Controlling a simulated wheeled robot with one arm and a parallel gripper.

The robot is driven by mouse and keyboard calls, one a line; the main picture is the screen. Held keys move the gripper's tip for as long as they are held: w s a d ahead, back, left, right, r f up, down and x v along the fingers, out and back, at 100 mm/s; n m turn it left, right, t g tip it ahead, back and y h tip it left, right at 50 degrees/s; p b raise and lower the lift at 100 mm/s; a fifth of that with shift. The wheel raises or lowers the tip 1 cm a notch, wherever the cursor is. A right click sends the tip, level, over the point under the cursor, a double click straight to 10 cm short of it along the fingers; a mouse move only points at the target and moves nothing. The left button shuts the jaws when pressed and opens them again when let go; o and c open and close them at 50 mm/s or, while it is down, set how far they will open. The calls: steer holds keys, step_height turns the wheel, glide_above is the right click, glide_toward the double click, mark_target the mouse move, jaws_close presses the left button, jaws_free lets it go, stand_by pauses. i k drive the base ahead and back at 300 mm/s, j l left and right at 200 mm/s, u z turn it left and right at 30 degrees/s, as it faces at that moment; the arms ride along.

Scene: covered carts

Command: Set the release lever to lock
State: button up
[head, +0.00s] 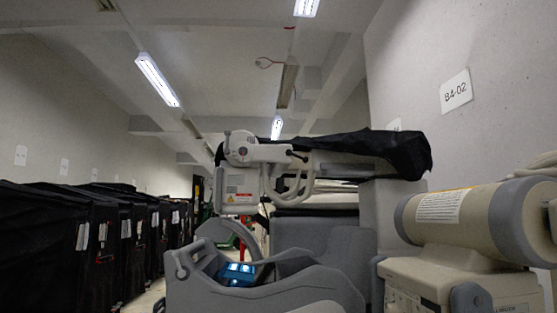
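No part is clearly marked as the release lever. A grey and white wheeled machine (330,240) stands in the middle, with a white jointed arm (270,153) along its top. A small dark knob-ended part (297,156) sticks out beside this arm; I cannot tell whether it is the lever or how it is set. A grey upright handle (181,264) stands at the machine's front left, near a lit blue screen (238,269). My gripper is not in view.
Black covered carts (60,245) line the left wall. A beige cylinder (455,215) on a beige housing (410,281) stands close at the right. A black cover (375,146) drapes the machine's top. A narrow strip of floor (148,298) shows between carts and machine.

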mark_target(288, 152)
steer(key=l+u, duration=0.25)
steer(key=l, duration=0.4)
steer(key=k+l+u, duration=0.1)
steer(key=l+u, duration=0.15)
steer(key=l, duration=0.4)
steer(key=k+j+z, duration=0.1)
steer(key=j, duration=0.25)
steer(key=k+j, duration=0.15)
steer(key=j, duration=0.2)
steer(key=i+j+z, duration=0.25)
steer(key=j, duration=0.4)
steer(key=j+z, duration=0.25)
steer(key=j, duration=0.35)
steer(key=i+j+z, duration=0.3)
steer(key=i+j, duration=0.4)
steer(key=i, duration=0.1)
